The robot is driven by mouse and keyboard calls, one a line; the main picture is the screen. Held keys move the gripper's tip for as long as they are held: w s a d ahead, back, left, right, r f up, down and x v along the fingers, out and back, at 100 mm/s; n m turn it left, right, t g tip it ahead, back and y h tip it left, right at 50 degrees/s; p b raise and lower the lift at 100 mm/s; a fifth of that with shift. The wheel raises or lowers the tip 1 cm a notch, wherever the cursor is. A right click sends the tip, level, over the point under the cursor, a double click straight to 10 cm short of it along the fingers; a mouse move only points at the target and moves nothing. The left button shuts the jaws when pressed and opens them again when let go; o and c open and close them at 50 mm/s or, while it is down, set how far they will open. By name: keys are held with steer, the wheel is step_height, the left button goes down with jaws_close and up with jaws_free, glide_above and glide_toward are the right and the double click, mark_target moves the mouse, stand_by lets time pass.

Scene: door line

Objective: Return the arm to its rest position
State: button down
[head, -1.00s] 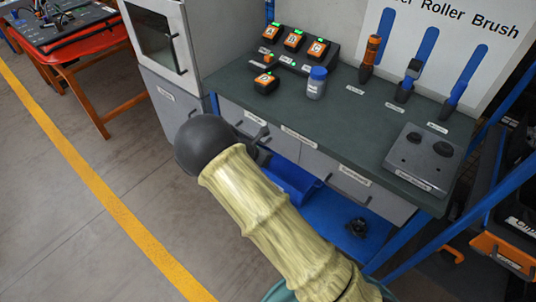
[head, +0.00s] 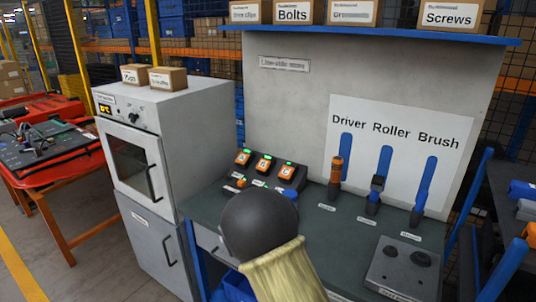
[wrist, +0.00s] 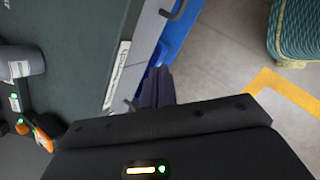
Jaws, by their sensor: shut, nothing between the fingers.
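My arm shows in the head view as a pale ribbed sleeve (head: 283,272) ending in a dark rounded joint (head: 259,224), seen in front of the workbench (head: 312,219). My gripper is hidden there. In the wrist view its dark fingers (wrist: 159,80) are together and empty, beside the bench's front edge. A labelled drawer front (wrist: 117,76) is just left of them, with blue surface behind and floor to the right.
A grey oven cabinet (head: 140,160) stands left. Floor (wrist: 226,50) is open right of the fingers.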

steer(key=s+d+r+m+y+p, duration=0.2)
steer(key=s+d+r+m, duration=0.3)
steer(key=s+r+m, duration=0.3)
steer(key=s+d+r+m+g+y+p, duration=0.1)
steer(key=s+d+r+m+y+p, duration=0.1)
steer(key=s+d+r+m, duration=0.4)
steer(key=s+r+m, duration=0.2)
steer(key=s+m, duration=0.3)
steer(key=shift+d+r, duration=0.25)
